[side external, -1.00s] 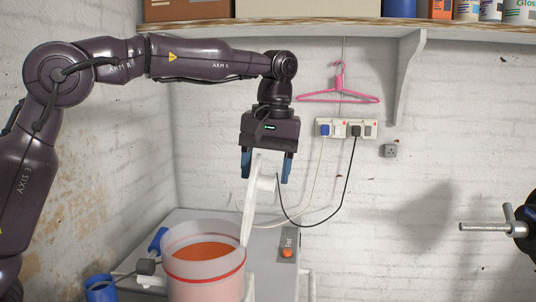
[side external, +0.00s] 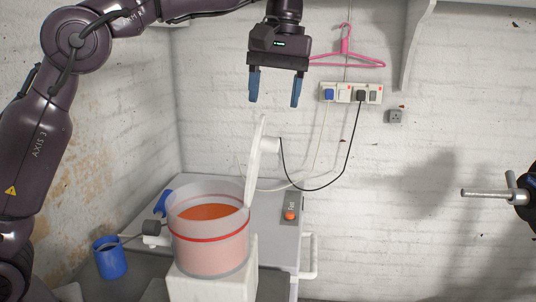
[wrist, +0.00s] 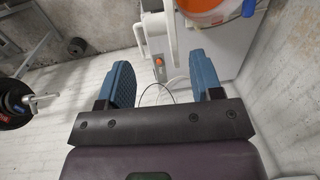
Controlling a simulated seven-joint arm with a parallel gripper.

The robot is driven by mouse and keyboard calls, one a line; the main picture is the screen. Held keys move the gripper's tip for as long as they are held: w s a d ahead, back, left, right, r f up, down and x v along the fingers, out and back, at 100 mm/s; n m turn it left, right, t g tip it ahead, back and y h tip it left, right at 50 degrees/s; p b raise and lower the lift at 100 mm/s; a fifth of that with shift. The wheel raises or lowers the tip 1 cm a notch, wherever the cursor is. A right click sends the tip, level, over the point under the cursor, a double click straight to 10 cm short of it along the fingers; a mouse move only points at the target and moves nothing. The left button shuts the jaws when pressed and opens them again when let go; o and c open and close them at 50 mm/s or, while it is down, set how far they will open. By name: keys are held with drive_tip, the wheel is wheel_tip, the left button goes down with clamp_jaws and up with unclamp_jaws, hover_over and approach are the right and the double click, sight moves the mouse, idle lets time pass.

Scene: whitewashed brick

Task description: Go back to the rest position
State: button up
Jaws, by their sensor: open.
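My gripper (side external: 274,88) is open and empty in the side external view, with its blue fingers pointing down. It hangs high above the work surface, apart from everything below it. In the wrist view my gripper (wrist: 163,78) shows its two fingers spread with nothing between them. Below it stands a translucent tub (side external: 208,252) with a red band and orange contents, its white lid (side external: 256,160) tilted up at the right rim. The tub also shows at the top of the wrist view (wrist: 228,14).
A grey bench (side external: 275,235) carries a switch with an orange button (side external: 290,215). A blue cup (side external: 110,260) is at the left. A pink hanger (side external: 345,52) and sockets (side external: 350,93) with cables are on the wall. A metal bar (side external: 488,193) juts in at right.

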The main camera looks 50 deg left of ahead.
drive_tip(key=s+a+f+m+t, duration=0.1)
drive_tip(key=s+m+t, duration=0.15)
drive_tip(key=s, duration=0.35)
drive_tip(key=s+a+f+m+t, duration=0.1)
drive_tip(key=s+m, duration=0.2)
drive_tip(key=s, duration=0.4)
drive_tip(key=s+f+m+t, duration=0.3)
drive_tip(key=s+f+m, duration=0.1)
drive_tip(key=s+f, duration=0.5)
drive_tip(key=shift+s+a+f+h, duration=0.15)
drive_tip(key=shift+s+h, duration=0.25)
drive_tip(key=shift+s, duration=0.15)
